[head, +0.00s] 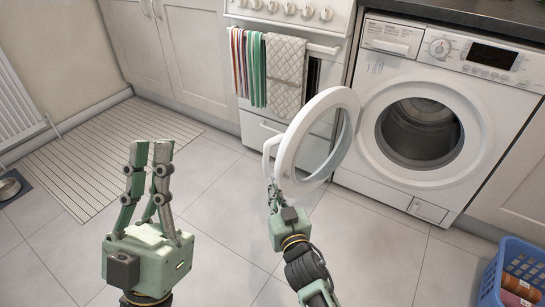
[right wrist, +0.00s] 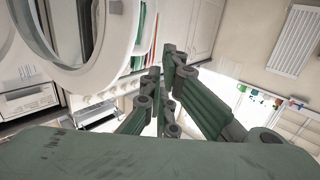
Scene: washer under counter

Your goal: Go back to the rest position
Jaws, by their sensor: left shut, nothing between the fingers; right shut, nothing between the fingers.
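My left gripper (head: 151,154) is upright over the floor in the left part of the head view, shut and empty. My right gripper (head: 273,190) is beside the lower left rim of the open washer door (head: 289,152), partly hidden in the head view. The right wrist view shows its fingers (right wrist: 165,62) shut with nothing between them, with the round door (right wrist: 122,45) close by on the left. I cannot tell whether they touch. The white washer (head: 478,110) stands under the counter, its drum opening uncovered.
A stove (head: 262,133) with hanging towels (head: 285,72) stands left of the washer. A blue basket (head: 492,285) with items is at the lower right. The middle tiled floor is clear.

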